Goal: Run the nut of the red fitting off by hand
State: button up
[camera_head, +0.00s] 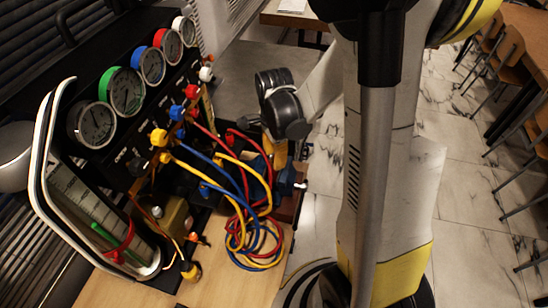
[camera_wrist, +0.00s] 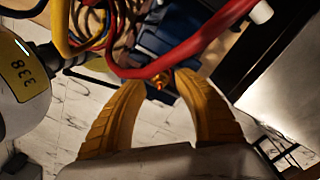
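In the wrist view my gripper (camera_wrist: 155,78) has two curved orange fingers spread apart. A small orange-red fitting (camera_wrist: 158,84) shows in the gap between the tips, and neither finger visibly closes on it. A thick red hose (camera_wrist: 205,42) crosses just beyond the fingertips and hides part of that area. I cannot tell if the tips touch the hose. In the head view the red hose (camera_head: 212,133) runs down from the gauge rig among yellow and blue hoses.
The gauge rig (camera_head: 96,123) carries several round gauges and coloured knobs. In the wrist view a blue body (camera_wrist: 170,40) stands behind the hose. Chairs (camera_head: 500,62) stand at right on an open marble floor (camera_head: 465,180).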

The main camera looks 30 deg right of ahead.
grip_shut()
jog(key=shift+n, duration=0.4)
jog(key=n+b, duration=0.1)
jog(key=n, duration=0.2)
jog(key=shift+n+b, duration=0.3)
jog(key=shift+n, duration=0.1)
jog(key=n+b, duration=0.1)
jog(key=n, duration=0.3)
jog(key=n+b, duration=0.1)
jog(key=n, duration=0.5)
jog(key=shift+n, duration=0.4)
jog(key=n+b, duration=0.1)
jog(key=n, duration=0.4)
jog(key=shift+n, duration=0.4)
